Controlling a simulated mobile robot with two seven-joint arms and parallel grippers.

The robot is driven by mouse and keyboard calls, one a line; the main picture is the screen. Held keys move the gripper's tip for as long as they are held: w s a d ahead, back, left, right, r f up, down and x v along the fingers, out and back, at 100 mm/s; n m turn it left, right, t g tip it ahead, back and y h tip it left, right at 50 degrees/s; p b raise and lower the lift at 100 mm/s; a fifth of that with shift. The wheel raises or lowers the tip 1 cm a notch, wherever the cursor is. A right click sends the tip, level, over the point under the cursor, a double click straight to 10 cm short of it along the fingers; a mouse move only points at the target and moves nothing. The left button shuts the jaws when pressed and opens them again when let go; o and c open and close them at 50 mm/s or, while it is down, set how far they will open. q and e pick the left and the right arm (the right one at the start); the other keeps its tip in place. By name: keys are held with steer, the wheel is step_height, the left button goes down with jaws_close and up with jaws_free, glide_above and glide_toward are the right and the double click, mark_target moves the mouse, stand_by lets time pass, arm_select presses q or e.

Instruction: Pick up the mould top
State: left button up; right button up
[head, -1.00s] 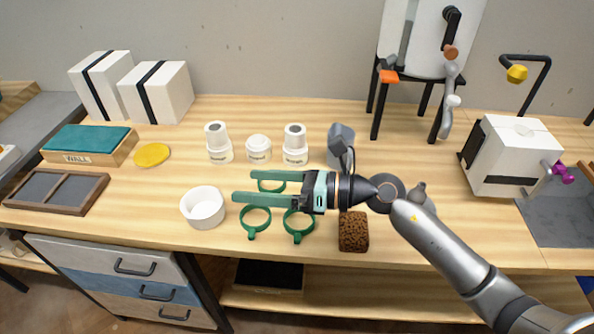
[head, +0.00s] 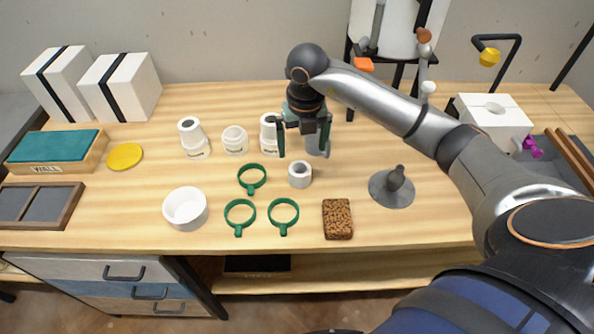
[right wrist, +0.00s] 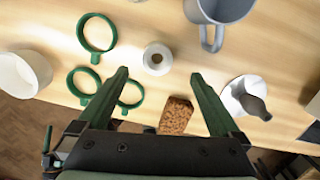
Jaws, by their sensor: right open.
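No part is clearly marked as the mould top. A white block (head: 492,115) with a round hole in its upper face stands at the right of the bench in the head view, and looks like a mould. Its lower part is partly hidden by my right arm. My right gripper (head: 303,152) is open and empty, pointing down over the bench middle, well left of that block. In the right wrist view its two green fingers (right wrist: 160,78) are spread, with a small white ring-shaped piece (right wrist: 157,58) below and between them. My left gripper is not in view.
White jars (head: 235,141) and a grey mug (right wrist: 219,12) stand close. Strapped white blocks (head: 122,86) stand at back left.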

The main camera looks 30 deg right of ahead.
mark_target(300, 168)
steer(key=f, duration=0.3)
steer(key=shift+w+f, duration=0.2)
steer(key=shift+f, duration=0.05)
steer(key=shift+w+a+f+p, duration=0.1)
steer(key=shift+f+p, duration=0.1)
steer(key=shift+f, duration=1.2)
steer(key=shift+w+f+p, duration=0.1)
steer(key=shift+f+p, duration=0.05)
steer(key=shift+f, duration=1.2)
steer(key=shift+c, duration=0.2)
steer(key=c, duration=1.4)
steer(key=shift+r, duration=0.2)
